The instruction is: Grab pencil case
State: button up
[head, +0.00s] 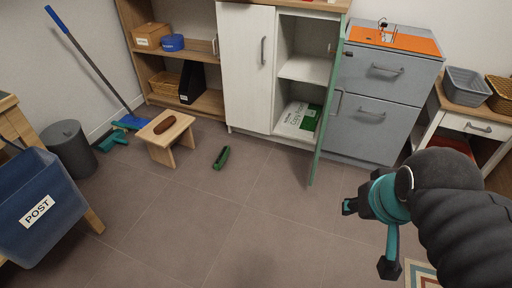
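I cannot tell for certain which thing is the pencil case. A long dark green object (221,158) lies on the floor in the middle of the head view. A brown rounded oblong object (164,125) lies on top of a small wooden stool (168,138). A blue object with a pale label (172,43) sits on the upper shelf at the back left. My gripper (370,236) is at the lower right above the floor, far from all three. Its two dark fingertips are wide apart with nothing between them.
A cabinet's green-edged door (328,105) stands open into the room, left of grey drawers (378,90). A blue POST bin (40,205) and a grey bin (69,150) stand at left, near a blue broom (90,62). The middle floor is mostly clear.

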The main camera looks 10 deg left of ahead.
aim_at(223, 155)
jog(key=z, duration=0.15)
jog(key=i, duration=1.15)
jog(key=u, duration=0.4)
